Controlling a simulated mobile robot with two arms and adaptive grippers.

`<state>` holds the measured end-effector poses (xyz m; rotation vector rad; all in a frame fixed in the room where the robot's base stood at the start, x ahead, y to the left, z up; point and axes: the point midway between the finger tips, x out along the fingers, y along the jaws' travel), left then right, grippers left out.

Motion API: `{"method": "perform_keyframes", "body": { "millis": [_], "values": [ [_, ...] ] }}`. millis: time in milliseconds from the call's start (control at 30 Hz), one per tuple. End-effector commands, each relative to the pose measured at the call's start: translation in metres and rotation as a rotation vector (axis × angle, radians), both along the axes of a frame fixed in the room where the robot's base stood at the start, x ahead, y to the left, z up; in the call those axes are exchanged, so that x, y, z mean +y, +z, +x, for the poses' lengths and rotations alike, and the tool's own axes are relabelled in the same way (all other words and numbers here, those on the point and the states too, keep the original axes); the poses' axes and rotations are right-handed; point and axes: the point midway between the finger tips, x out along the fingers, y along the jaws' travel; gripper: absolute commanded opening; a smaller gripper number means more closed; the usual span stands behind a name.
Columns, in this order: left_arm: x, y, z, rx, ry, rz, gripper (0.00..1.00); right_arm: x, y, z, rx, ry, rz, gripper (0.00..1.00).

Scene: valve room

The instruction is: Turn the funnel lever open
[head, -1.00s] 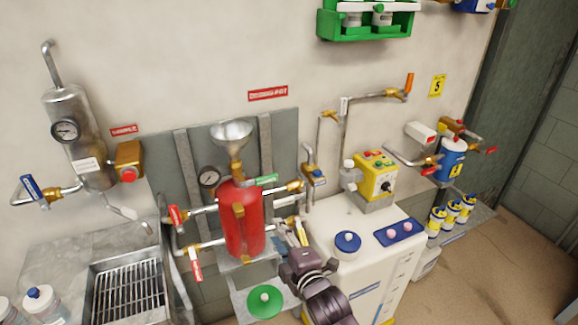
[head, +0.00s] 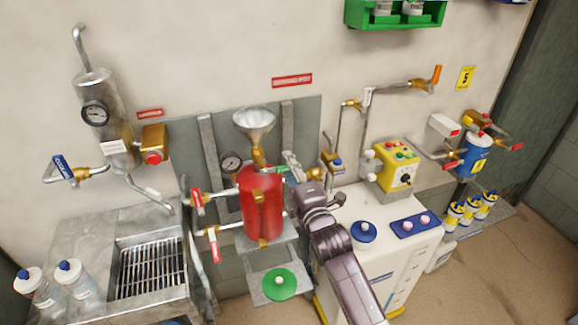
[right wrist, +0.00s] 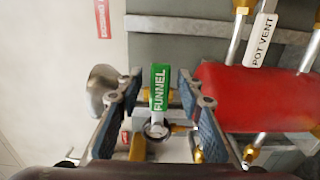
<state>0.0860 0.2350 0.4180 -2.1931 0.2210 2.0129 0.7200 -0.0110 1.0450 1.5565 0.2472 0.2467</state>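The funnel lever is a green handle (right wrist: 160,88) marked FUNNEL in the right wrist view. In the head view only a bit of its green (head: 282,169) shows beside the gripper. The metal funnel (head: 254,122) sits on top of the red vessel (head: 262,205). My right gripper (head: 290,168) is at the vessel's upper right. In the right wrist view its two fingers (right wrist: 158,90) are apart, one on each side of the handle, with gaps visible. My left gripper is not in view.
A lever marked POT VENT (right wrist: 264,38) and pipes lie near the red vessel. A yellow control box (head: 397,172) stands on the white cabinet (head: 385,265) to the right. A gauge (head: 231,163) and red-tagged levers (head: 196,198) are on the vessel's left.

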Motion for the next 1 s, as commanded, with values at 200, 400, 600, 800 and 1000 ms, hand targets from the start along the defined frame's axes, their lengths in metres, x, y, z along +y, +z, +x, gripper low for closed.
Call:
{"method": "perform_keyframes", "body": {
  "millis": [200, 400, 600, 800, 1000],
  "values": [
    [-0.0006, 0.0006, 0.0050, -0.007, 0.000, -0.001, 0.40, 0.0007, 0.0003, 0.0021, -0.001, 0.000, 0.001, 0.34],
    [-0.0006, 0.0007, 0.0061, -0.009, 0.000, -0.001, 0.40, 0.0005, 0.0002, 0.0018, -0.001, 0.000, 0.000, 0.22],
    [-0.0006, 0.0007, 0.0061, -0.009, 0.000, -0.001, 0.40, 0.0004, 0.0000, 0.0018, 0.000, 0.000, 0.000, 0.00],
    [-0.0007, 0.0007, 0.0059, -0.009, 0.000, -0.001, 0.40, 0.0003, -0.0001, 0.0017, 0.000, 0.000, 0.000, 0.00],
    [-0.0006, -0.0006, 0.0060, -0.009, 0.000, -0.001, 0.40, 0.0002, -0.0003, 0.0036, -0.002, 0.000, -0.005, 0.00]
  ]
}}
